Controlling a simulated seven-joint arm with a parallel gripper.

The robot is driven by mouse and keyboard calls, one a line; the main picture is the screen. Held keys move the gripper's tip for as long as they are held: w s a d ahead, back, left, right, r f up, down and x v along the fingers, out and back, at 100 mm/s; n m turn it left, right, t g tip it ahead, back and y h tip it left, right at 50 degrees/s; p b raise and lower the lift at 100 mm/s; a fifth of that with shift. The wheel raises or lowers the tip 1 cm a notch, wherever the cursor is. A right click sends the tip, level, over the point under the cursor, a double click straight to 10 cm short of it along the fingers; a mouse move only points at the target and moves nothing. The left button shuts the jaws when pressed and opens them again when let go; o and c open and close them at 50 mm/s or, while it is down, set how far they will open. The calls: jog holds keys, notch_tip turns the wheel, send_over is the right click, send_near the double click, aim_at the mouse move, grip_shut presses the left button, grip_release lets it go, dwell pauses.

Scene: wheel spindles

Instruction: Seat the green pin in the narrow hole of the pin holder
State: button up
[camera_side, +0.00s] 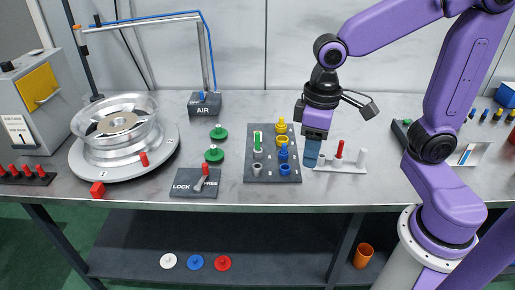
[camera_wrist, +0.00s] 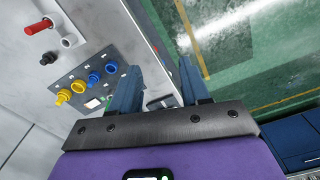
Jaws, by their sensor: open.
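My gripper (camera_side: 312,152) points down between the dark board (camera_side: 270,178) and a white rack (camera_side: 350,170); its jaws also show in the wrist view (camera_wrist: 160,78), apart and with nothing held between them. The dark board carries a slim green piece (camera_side: 257,137), grey sockets and several yellow and blue parts. The green piece looks upright; I cannot tell surely that it is the green pin. The white rack holds an upright red pin (camera_side: 339,149) and white posts. I cannot tell which fixture is the pin holder or see its narrow hole.
Two green knobs (camera_side: 214,154) lie left of the board, beside the LOCK/FREE lever plate (camera_side: 195,188). A wheel (camera_side: 115,130) stands at the left. The AIR block (camera_side: 204,103) is behind. The table's front edge is close to the board.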

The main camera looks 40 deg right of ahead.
jog(key=w+d+r+m, duration=0.1)
jog(key=w+m, duration=0.7)
jog(key=w, duration=0.6)
jog(key=m, duration=0.9)
send_over(257, 133)
jog(key=f, duration=0.1)
notch_tip(257, 133, down, 16)
jog(key=shift+d+f, duration=0.1)
jog(key=shift+f, duration=0.15)
grip_shut()
